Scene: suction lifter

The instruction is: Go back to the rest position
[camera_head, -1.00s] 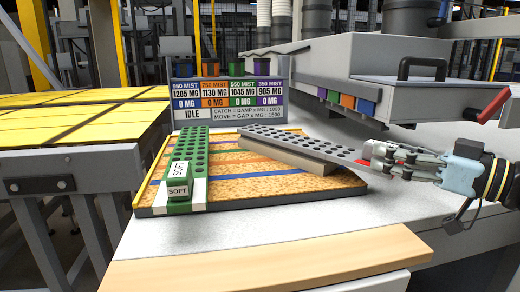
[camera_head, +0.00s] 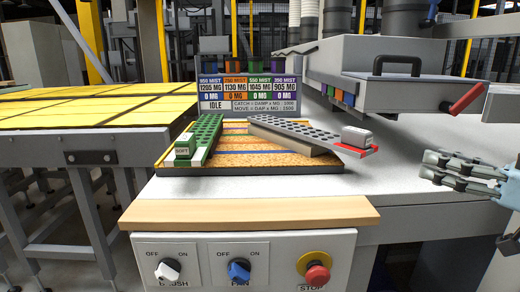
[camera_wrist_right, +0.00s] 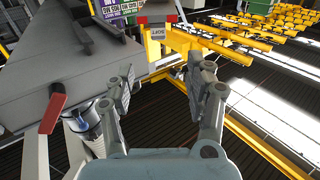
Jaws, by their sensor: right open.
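My right gripper (camera_head: 432,168) is open and empty at the right side of the head view, apart from the board and bars. Its two spread fingers also show in the right wrist view (camera_wrist_right: 165,92), with nothing between them. A grey perforated bar (camera_head: 292,128) lies at an angle over the cork-topped board (camera_head: 232,162). A grey block (camera_head: 357,137) sits by its red end (camera_head: 369,152). A green perforated bar (camera_head: 207,132) lies at the board's left, with a block marked SOFT (camera_head: 187,157) on it. My left gripper is not in view.
A grey lidded housing with a red handle (camera_head: 467,100) stands at the right; the handle also shows in the wrist view (camera_wrist_right: 52,112). A display panel (camera_head: 250,97) reads IDLE. A control box with knobs and a red stop button (camera_head: 317,273) is in front. The white bench front is clear.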

